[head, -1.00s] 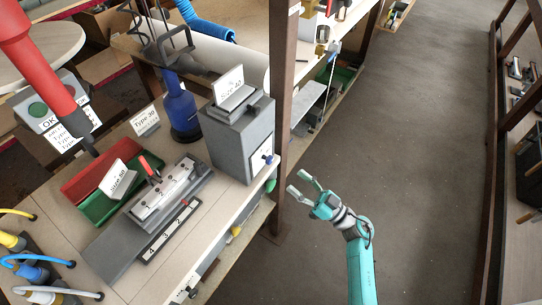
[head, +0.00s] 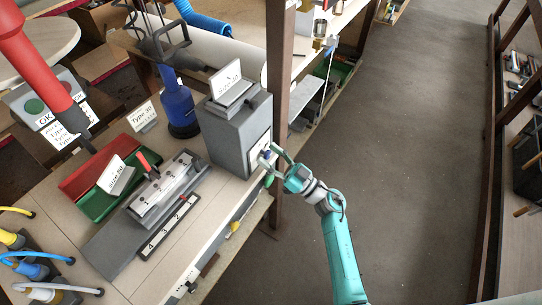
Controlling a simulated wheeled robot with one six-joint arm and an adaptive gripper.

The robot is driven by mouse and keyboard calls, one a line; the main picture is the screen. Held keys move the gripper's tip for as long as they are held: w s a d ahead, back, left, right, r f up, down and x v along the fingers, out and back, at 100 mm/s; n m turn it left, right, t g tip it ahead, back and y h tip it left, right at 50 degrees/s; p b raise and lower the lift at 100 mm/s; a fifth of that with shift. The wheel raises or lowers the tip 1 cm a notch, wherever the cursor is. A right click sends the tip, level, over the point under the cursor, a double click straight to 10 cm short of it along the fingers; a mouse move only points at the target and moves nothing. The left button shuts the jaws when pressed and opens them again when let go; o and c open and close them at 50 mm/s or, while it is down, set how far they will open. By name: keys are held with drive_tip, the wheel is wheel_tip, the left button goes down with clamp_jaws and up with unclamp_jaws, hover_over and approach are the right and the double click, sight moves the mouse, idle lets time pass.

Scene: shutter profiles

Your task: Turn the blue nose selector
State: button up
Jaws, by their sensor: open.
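The blue nose selector (head: 266,155) is a small blue knob on the white plate on the front of a grey box (head: 228,135). The box stands at the bench edge with a "Size" card on top. My teal gripper (head: 268,162) is open, its fingertips at the knob, one on each side as seen from here. I cannot tell whether the fingers touch the knob. The fingers partly hide the plate.
A brown post (head: 280,80) stands right behind the box. A blue bottle (head: 177,100) is left of the box. A grey fixture with a numbered strip (head: 168,228) and red and green trays (head: 97,205) lie on the bench. Open floor (head: 400,180) is to the right.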

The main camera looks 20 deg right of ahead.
clamp_jaws()
drive_tip(key=shift+n, duration=0.4)
drive_tip(key=n+g+y, duration=0.1)
drive_tip(key=n, duration=0.2)
drive_tip(key=n+g+y, duration=0.1)
drive_tip(key=n+g, duration=0.1)
drive_tip(key=n, duration=0.1)
drive_tip(key=shift+d+y, duration=0.1)
drive_tip(key=shift+y, duration=0.2)
drive_tip(key=n+g, duration=0.1)
drive_tip(key=n, duration=0.2)
drive_tip(key=n+g+y, duration=0.1)
drive_tip(key=n, duration=0.2)
drive_tip(key=shift+n+g, duration=0.3)
drive_tip(key=n+g, duration=0.1)
drive_tip(key=n, duration=0.1)
drive_tip(key=n+g, duration=0.1)
drive_tip(key=n, duration=0.2)
drive_tip(key=shift+r+h, duration=0.1)
drive_tip(key=shift+h, duration=0.2)
drive_tip(key=shift+n+g+h, duration=0.4)
drive_tip(key=shift+n+g, duration=0.3)
drive_tip(key=shift+n, duration=1.3)
